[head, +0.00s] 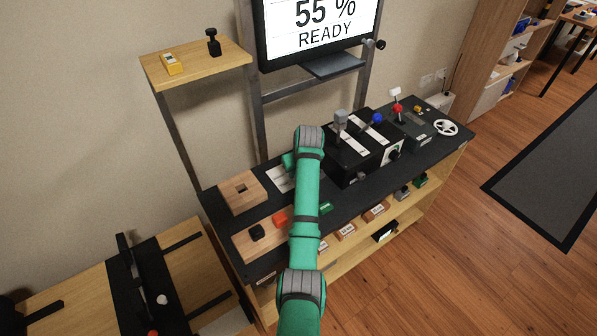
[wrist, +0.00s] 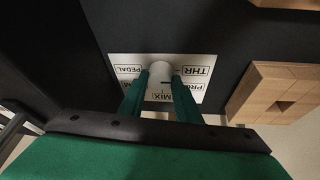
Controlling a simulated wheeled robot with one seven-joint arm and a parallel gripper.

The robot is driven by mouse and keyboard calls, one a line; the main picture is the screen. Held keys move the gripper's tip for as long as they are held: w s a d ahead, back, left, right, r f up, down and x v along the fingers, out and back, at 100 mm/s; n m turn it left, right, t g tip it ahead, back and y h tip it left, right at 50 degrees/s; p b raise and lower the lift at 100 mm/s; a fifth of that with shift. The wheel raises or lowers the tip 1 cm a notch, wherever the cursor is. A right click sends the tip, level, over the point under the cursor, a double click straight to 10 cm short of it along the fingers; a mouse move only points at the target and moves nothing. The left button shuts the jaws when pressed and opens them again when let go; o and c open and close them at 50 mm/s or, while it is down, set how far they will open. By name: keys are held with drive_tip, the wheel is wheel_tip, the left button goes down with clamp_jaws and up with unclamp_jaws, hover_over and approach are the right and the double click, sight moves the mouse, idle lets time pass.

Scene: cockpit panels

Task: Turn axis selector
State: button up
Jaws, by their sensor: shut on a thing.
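The axis selector is a white round knob (wrist: 160,69) on a white label plate (wrist: 123,62) set in the black console top. Labels such as PEDAL, THR and MIX are printed around the knob. My gripper (wrist: 162,80) is shut on the knob, with one green finger on each side of it. The fingers cover parts of some labels, and I cannot tell which label the knob points to. In the head view the plate (head: 281,179) shows left of my arm, while the knob and fingertips are hidden behind the arm.
A wooden block with a square hole (head: 241,191) is left of the plate; it also shows in the wrist view (wrist: 262,82). Black lever units (head: 352,150) stand to the right. A monitor (head: 318,25) reading "55 % READY" hangs above.

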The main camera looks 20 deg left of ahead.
drive_tip(key=shift+f, duration=0.1)
idle(0.3)
drive_tip(key=o, duration=1.1)
drive_tip(key=shift+c, duration=0.2)
drive_tip(key=v, duration=1.1)
drive_tip(key=shift+w+a, duration=0.1)
